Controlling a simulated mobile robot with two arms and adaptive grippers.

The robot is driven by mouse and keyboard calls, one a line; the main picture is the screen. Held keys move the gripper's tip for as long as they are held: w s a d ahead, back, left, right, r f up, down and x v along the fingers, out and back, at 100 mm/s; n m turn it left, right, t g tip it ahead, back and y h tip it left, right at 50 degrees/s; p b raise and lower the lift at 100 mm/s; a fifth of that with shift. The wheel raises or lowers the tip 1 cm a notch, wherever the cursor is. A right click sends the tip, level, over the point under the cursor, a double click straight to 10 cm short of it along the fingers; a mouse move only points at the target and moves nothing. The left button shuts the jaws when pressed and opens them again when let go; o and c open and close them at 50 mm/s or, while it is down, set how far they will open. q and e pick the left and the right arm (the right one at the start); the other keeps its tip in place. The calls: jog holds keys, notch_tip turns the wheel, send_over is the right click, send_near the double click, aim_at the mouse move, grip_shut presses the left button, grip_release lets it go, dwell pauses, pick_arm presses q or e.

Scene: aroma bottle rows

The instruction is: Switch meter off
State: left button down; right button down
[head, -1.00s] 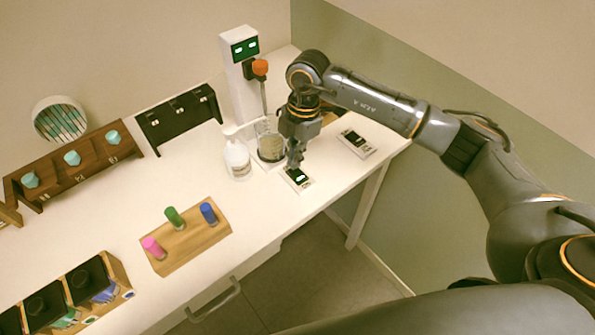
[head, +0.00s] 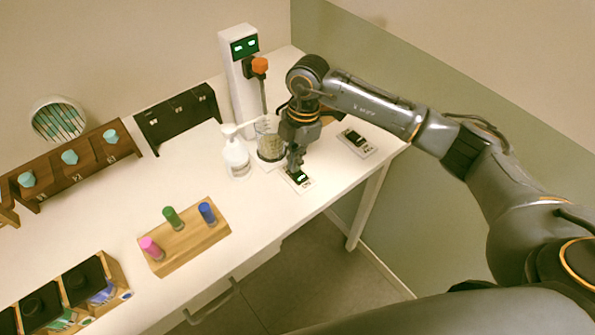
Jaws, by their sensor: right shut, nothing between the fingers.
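A small white meter (head: 304,185) with a lit green display lies flat near the front edge of the white table. My right gripper (head: 293,170) is shut and empty, pointing down at the meter's far left end. The fingertips hide part of the meter, and I cannot tell whether they touch it. A second flat device (head: 357,143) with a dark display lies farther right. My left gripper is not in view.
A beaker (head: 269,146) under a white stirrer column (head: 241,85) and a white pump bottle (head: 236,158) stand close to the left of my right gripper. A wooden block (head: 190,246) holds pink, green and blue vials. Racks line the back and left.

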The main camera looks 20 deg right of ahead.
jog(key=shift+f, duration=0.3)
jog(key=shift+r+p, duration=2.5)
jog(key=shift+r, duration=1.1)
